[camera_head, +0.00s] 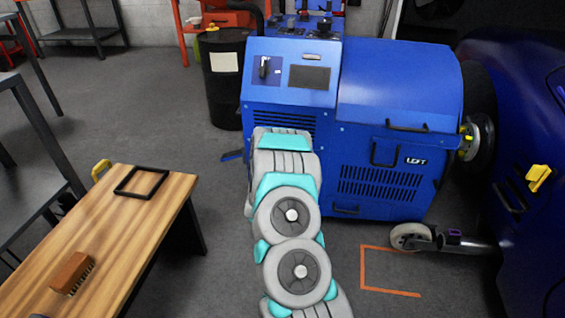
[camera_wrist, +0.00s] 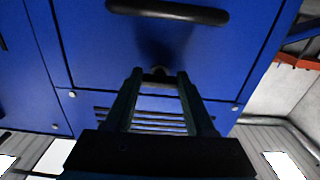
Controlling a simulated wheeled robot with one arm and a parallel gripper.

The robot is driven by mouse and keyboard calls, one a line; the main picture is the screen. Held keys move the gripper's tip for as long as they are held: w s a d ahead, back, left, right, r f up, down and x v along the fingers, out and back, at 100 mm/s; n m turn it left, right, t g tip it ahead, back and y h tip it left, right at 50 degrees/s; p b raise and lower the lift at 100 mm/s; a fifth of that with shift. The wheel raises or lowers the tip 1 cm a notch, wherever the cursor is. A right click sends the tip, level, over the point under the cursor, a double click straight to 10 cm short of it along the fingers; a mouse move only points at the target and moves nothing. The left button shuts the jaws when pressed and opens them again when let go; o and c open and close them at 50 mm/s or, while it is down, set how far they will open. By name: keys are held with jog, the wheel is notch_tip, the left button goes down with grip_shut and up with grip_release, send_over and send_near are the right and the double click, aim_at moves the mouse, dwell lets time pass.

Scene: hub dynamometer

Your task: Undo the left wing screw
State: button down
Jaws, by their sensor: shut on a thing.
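In the wrist view my gripper (camera_wrist: 159,76) reaches up to a blue panel (camera_wrist: 100,40) of the machine. Its two dark fingers are shut on a small dark wing screw (camera_wrist: 158,75), whose head shows between the fingertips. The screw's wings are mostly hidden and its angle cannot be told. A dark bar handle (camera_wrist: 168,12) is above it in the picture, and louvre slots show below, between the fingers. In the head view the blue machine (camera_head: 395,85) bears a LEFT label, and my own arm hides the gripper and the screw.
A wooden bench (camera_head: 125,225) with a brush (camera_head: 72,272) and a black frame (camera_head: 142,182) stands at left. A dark drum (camera_head: 224,75) is behind. A caster wheel (camera_head: 410,236) and a dark blue car (camera_head: 535,120) are at right. Some floor between bench and machine is clear.

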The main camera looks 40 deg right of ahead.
jog(key=shift+c, duration=1.2)
grip_release()
jog(key=v, duration=0.7)
jog(key=shift+s+a, duration=0.25)
jog(key=shift+s, duration=0.05)
jog(key=shift+w, duration=0.1)
